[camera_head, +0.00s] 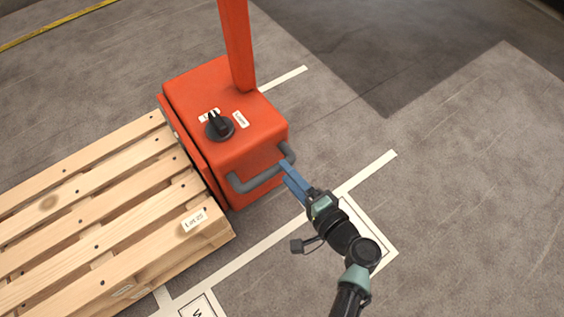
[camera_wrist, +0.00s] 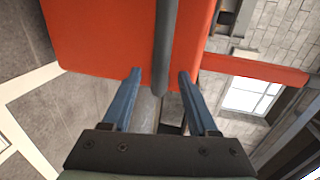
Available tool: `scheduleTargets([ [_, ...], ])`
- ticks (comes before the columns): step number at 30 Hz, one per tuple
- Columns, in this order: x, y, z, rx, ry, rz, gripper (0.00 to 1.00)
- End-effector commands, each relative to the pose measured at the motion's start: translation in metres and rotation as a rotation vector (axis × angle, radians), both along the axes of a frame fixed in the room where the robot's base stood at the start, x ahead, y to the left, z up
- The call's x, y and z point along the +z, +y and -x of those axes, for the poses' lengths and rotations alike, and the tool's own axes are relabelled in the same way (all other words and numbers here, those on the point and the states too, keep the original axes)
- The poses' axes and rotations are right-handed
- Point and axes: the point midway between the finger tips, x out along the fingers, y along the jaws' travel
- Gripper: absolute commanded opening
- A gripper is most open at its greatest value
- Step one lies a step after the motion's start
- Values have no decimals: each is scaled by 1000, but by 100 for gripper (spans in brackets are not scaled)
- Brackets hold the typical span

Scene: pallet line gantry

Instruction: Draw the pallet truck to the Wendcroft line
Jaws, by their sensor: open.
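The orange pallet truck (camera_head: 225,110) stands at the picture's centre in the head view, with a grey handle bar (camera_head: 258,181) on its near side and a dark knob (camera_head: 219,125) on top. A wooden pallet (camera_head: 95,205) lies against its left side. My gripper (camera_head: 287,172) is open at the right part of the bar. In the wrist view, my blue fingertips (camera_wrist: 160,77) stand either side of the grey bar (camera_wrist: 165,40), with gaps showing. The orange body fills the space beyond. I cannot tell how deep the bar sits between the fingers.
A long white floor line (camera_head: 365,176) runs past the truck's near side. A floor label with a partly hidden letter (camera_head: 197,307) is at the bottom edge. A short white line (camera_head: 284,78) lies beyond the truck. The floor to the right (camera_head: 470,170) is clear.

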Motion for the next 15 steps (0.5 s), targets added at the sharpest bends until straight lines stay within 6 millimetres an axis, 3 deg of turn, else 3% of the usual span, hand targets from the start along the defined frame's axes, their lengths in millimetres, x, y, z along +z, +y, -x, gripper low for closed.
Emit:
scheduleTargets([
  [6,16,-29,42,-6,2,-1,59],
  [15,20,-50,73,-4,0,0,59],
])
